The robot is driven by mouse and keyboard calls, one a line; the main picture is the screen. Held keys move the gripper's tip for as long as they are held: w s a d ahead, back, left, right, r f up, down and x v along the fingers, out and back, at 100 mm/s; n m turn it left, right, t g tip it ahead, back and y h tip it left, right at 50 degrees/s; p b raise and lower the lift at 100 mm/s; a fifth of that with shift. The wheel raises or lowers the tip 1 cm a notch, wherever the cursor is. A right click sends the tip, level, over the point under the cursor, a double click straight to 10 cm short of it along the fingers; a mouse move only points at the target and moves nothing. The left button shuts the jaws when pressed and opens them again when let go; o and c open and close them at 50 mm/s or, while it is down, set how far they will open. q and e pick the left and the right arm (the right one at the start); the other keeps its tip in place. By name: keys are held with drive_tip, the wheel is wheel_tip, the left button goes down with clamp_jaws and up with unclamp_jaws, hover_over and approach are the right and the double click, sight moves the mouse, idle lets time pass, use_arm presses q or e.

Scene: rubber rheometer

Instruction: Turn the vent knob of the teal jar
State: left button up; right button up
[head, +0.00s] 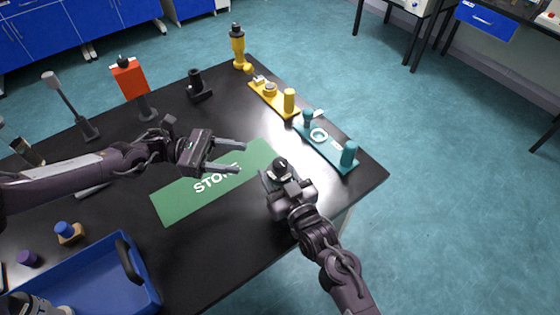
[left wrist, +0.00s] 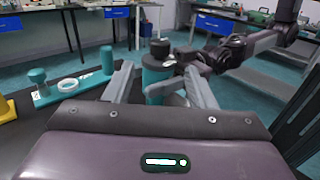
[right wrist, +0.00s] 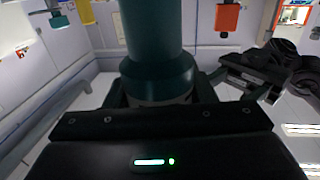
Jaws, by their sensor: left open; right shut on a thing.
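The teal jar (left wrist: 158,75) is upright in my right gripper (head: 276,182), near the table's right front edge. In the right wrist view the jar's teal body (right wrist: 155,60) fills the middle, between the fingers. Its black vent knob (left wrist: 160,46) is on top and also shows in the head view (head: 281,163). My left gripper (head: 242,158) is open and empty above the green mat. Its fingers point at the jar and look a short way apart from it in the head view. The right hand hides most of the jar's body in the head view.
A teal plate (head: 338,157) with a white ring and posts lies at the right edge. A yellow plate (head: 263,98) lies behind it. The green mat (head: 171,206) is in the middle. A blue tray (head: 90,268) stands front left; an orange-red block (head: 130,78) stands behind.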

sight(280, 162)
use_arm(q)
drive_tip(key=d, duration=0.3)
drive_tip(key=s+d, duration=0.1)
drive_tip(key=d, duration=0.7)
drive_tip(key=shift+s+d, duration=0.2)
drive_tip(key=shift+s, duration=0.2)
drive_tip(key=c, duration=1)
drive_tip(key=shift+o, duration=0.2)
